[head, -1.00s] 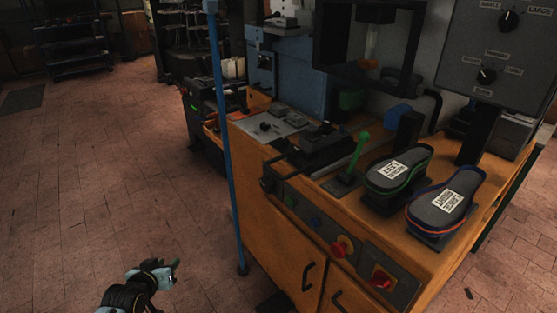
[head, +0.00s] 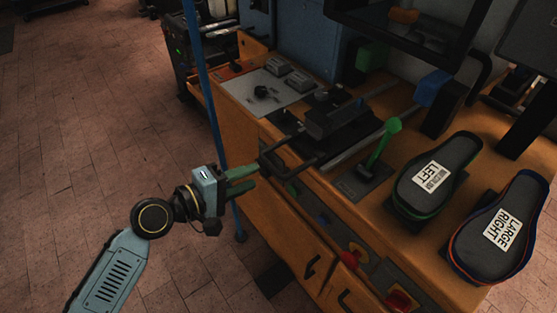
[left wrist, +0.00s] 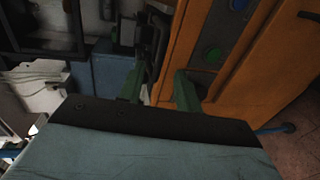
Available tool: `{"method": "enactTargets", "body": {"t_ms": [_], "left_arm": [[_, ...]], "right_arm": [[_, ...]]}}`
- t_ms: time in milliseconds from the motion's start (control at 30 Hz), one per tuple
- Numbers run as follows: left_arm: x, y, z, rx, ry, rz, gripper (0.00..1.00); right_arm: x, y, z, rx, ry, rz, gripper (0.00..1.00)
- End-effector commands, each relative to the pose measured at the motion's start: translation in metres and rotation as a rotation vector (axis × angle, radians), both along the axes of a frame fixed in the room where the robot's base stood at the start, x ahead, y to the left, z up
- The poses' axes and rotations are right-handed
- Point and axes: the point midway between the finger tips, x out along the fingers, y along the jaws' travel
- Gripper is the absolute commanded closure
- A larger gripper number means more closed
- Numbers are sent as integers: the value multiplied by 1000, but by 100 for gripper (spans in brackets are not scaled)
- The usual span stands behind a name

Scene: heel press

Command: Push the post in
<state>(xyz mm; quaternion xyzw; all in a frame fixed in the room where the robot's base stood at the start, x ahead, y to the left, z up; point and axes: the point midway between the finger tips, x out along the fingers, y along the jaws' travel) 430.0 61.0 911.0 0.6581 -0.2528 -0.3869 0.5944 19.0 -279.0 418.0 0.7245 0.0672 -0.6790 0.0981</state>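A black block on a slide (head: 335,118), which looks like the post, sits on the wooden bench top. A black bar handle (head: 289,164) sticks out from it past the bench's front edge. My left gripper (head: 252,179) is just left of the handle, with its green fingers pointing at it. In the left wrist view the two fingers (left wrist: 160,88) are apart, with dark parts of the slide beyond the gap. Nothing is clearly held, and contact with the handle cannot be told. My right gripper is not in view.
A green lever (head: 384,140) stands right of the slide. Two dark shoe forms, labelled left (head: 434,178) and right (head: 502,229), lie farther right. A blue pole (head: 203,80) rises close behind my left gripper. Red knobs (head: 355,256) are on the bench front. Floor at left is clear.

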Motion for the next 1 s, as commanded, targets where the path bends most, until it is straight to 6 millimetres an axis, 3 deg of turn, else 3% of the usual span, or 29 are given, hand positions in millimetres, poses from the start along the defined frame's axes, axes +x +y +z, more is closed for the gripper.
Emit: {"method": "enactTargets", "body": {"t_ms": [133,400,867,1000], "left_arm": [[21,-28,-6,-3,-2,0,66],[47,-62,-17,1,-3,3,66],[54,-73,-19,3,-3,1,66],[54,-73,-20,3,-2,2,83]], "right_arm": [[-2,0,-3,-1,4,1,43],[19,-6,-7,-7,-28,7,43],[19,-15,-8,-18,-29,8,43],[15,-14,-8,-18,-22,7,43]]}}
